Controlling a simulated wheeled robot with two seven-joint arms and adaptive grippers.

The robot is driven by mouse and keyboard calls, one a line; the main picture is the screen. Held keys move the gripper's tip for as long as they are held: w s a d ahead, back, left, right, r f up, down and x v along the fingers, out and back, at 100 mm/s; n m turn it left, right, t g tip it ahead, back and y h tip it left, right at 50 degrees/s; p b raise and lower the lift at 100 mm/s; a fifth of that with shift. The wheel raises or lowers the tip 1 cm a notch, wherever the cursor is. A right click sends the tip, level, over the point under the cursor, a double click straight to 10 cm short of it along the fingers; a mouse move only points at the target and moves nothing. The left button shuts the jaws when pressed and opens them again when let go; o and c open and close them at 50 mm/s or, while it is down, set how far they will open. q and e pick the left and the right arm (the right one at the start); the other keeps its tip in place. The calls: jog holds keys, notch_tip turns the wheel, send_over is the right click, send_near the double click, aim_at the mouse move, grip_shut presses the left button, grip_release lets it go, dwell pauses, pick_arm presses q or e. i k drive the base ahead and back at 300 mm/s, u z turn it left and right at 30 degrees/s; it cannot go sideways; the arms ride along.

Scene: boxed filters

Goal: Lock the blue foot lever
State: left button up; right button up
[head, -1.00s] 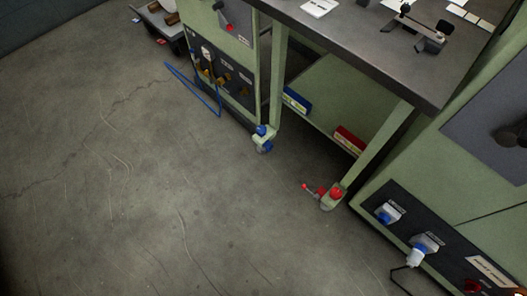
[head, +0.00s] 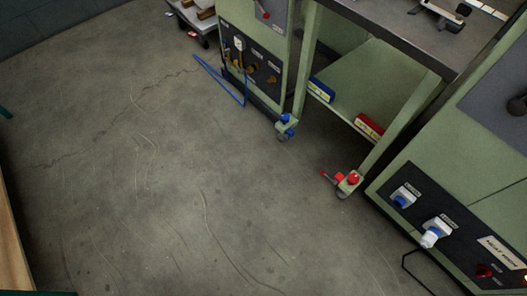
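The blue foot lever (head: 286,118) is on the caster at the bottom of the workbench's far left leg, close to the floor. It is small here, and I cannot tell whether it is up or down. A red foot lever (head: 352,178) is on the caster of the nearer leg, with a red-tipped arm (head: 326,173) sticking out to the left. Neither of my grippers shows in the head view.
The workbench (head: 395,28) has a lower shelf with a blue box (head: 321,90) and a red box (head: 368,127). Green cabinets with dark socket panels (head: 412,197) flank it. A blue cable (head: 222,84) hangs to the floor at the left cabinet. The concrete floor (head: 170,190) in front is clear.

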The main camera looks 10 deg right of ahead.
aim_at(291, 134)
jog(key=u, duration=0.35)
jog(key=k, duration=0.8)
jog(key=z, duration=0.5)
jog(key=i, duration=0.65)
jog(key=z, duration=0.85)
jog(key=i, duration=0.7)
jog(key=u, duration=0.7)
jog(key=i, duration=0.8)
jog(key=u, duration=0.75)
